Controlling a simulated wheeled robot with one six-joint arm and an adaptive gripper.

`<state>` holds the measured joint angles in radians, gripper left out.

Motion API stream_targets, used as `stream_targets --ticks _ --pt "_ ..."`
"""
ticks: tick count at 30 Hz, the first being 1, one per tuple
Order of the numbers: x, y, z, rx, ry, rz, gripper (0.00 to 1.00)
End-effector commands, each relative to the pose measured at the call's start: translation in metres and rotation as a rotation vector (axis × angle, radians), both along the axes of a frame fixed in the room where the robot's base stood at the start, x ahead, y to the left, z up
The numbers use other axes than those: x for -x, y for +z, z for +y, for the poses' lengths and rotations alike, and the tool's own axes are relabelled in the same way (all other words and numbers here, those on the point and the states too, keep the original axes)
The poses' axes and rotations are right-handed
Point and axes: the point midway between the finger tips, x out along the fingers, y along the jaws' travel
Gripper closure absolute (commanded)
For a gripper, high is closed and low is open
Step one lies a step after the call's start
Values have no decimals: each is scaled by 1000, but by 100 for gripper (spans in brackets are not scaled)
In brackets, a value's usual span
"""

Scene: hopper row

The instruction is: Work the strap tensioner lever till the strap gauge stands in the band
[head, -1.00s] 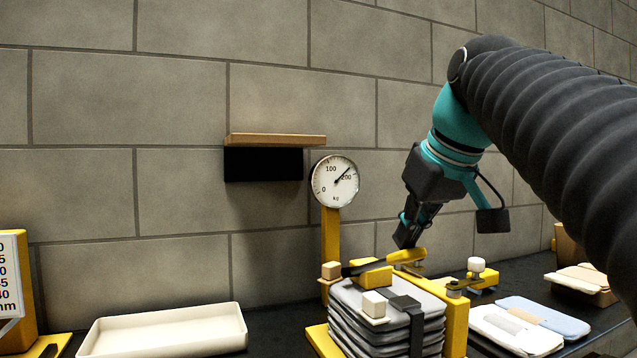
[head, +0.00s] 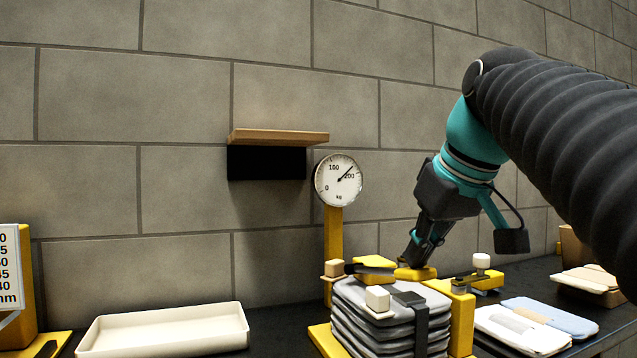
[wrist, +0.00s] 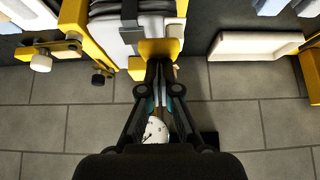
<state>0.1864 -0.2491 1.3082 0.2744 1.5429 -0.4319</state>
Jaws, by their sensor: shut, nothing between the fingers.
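The tensioner lever's yellow handle (head: 416,273) lies low above a strapped stack of grey sacks (head: 380,318). My gripper (head: 413,262) is shut and empty, its tips down at the handle, seemingly touching its top. In the wrist view the shut fingertips (wrist: 158,64) meet the yellow handle (wrist: 160,48). The dark strap (head: 420,325) runs down the stack front.
A cream tray (head: 165,330) stands to the left, and a wooden shelf (head: 278,137) juts from the wall. A yellow bracket with a white knob (head: 482,261) is right of the stack. Folded bags (head: 520,328) lie further right.

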Motion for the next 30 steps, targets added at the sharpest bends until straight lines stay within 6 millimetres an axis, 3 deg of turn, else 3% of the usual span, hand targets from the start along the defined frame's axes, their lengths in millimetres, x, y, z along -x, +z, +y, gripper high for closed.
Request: stream_targets --ticks 12,30 --pt "0 -32 0 0 1 1 100" --pt "0 -40 0 0 0 0 100"
